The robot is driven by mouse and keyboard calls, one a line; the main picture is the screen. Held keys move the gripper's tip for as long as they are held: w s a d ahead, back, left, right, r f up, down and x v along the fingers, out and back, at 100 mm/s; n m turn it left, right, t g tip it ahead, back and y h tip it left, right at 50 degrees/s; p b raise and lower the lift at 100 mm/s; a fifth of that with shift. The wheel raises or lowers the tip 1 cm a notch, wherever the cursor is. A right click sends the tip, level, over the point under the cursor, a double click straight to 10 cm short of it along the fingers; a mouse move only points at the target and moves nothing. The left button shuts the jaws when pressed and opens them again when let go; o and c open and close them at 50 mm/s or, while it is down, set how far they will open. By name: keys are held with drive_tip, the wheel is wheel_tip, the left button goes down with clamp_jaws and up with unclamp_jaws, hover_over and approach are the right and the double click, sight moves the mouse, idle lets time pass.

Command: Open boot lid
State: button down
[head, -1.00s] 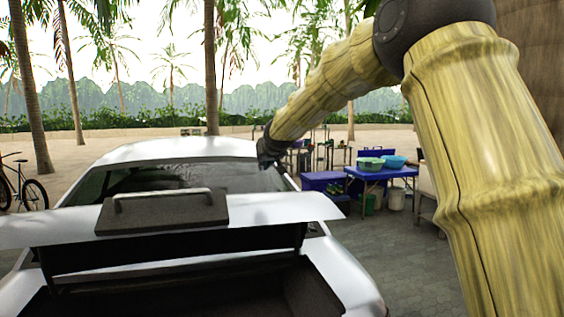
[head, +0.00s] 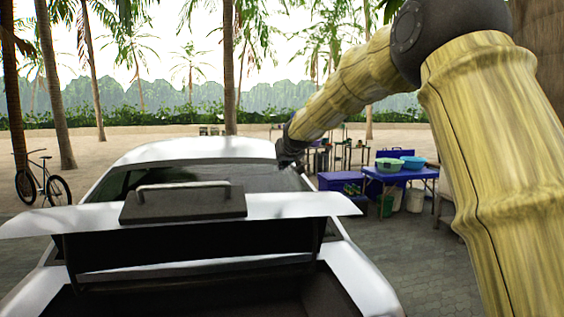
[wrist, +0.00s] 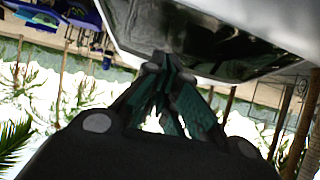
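The white boot lid (head: 285,206) of the car is raised in the head view, with the dark boot opening (head: 210,300) showing below it. A dark plate with a metal bar handle (head: 185,187) sits on top of the lid. My gripper (head: 283,160) is beyond the lid, near the right side of the car's rear window, apart from the handle. In the wrist view my gripper's fingers (wrist: 167,72) converge at their tips with nothing visible held. The car's body and a dark window (wrist: 190,35) lie behind the fingertips there, in a tilted view.
A blue table (head: 395,172) with basins (head: 412,162) stands right of the car, with buckets (head: 415,200) below it. A bicycle (head: 42,183) stands at the left and palm trunks (head: 228,70) rise behind. Paved ground (head: 420,265) right of the car is clear.

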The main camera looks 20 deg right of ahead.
drive_tip(key=shift+s, duration=0.45)
drive_tip(key=b+v, duration=0.3)
drive_tip(key=v, duration=0.6)
drive_tip(key=shift+a+b, duration=0.2)
drive_tip(key=shift+b, duration=0.15)
drive_tip(key=shift+d+r, duration=0.1)
